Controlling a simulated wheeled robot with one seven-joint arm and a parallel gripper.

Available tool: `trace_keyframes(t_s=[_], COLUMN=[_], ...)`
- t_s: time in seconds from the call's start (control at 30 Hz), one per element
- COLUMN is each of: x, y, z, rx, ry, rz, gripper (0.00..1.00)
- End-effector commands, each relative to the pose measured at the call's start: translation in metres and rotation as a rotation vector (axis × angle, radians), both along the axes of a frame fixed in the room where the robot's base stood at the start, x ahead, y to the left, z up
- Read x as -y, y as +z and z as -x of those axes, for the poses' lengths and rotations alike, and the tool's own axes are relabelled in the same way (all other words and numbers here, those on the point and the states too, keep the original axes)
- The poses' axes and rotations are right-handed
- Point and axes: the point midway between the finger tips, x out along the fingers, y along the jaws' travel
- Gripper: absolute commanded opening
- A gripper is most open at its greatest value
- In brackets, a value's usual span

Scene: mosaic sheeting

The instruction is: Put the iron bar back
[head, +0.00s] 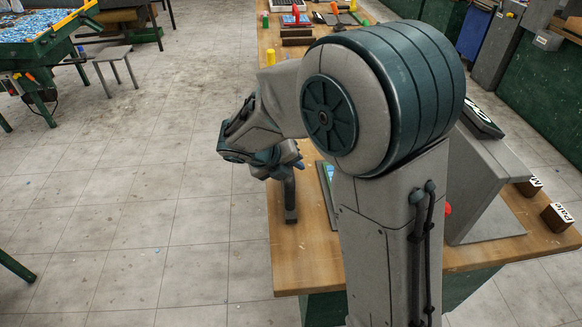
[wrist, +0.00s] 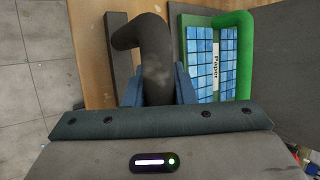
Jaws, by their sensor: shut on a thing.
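My gripper (head: 277,158) is over the left edge of the wooden table. In the wrist view its two blue fingers (wrist: 158,88) are shut on the thick, dark, bent handle of the iron bar (wrist: 152,62). The handle curves toward a flat dark strip at its left, which appears to be the bar's base. In the head view the iron bar (head: 290,198) shows as a dark upright shape below my gripper. Its lower end is at or just above the tabletop; I cannot tell whether it touches. My arm hides part of the table.
Right of the bar is a blue-tiled sheet (wrist: 202,62) labelled "Paper", with a green curved handle (wrist: 245,55) beside it. The wooden table (head: 305,258) has bare room at its front left. A yellow cylinder (head: 270,57) and dark blocks (head: 297,36) stand farther back.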

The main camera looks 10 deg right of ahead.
Motion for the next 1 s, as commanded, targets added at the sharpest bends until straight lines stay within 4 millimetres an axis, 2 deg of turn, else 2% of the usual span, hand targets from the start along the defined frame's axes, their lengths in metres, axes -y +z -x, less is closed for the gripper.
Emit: trace_keyframes(t_s=[0.33,0.37,0.4,0.43,0.77,0.87,1.0], x=[0.0,0.0,0.0,0.0,-0.001,-0.007,-0.021], y=[-0.003,-0.003,-0.002,-0.002,0.002,0.01,0.032], z=[0.0,0.0,0.0,0.0,0.0,0.004,0.014], rx=[0.003,0.002,0.002,0.002,0.003,0.004,0.006], ry=[0.0,-0.001,-0.001,-0.001,0.0,0.002,0.003], rz=[-0.001,-0.002,-0.002,-0.002,-0.002,-0.004,-0.005], gripper=[0.0,0.32,0.43,0.45,0.45,0.45,0.45])
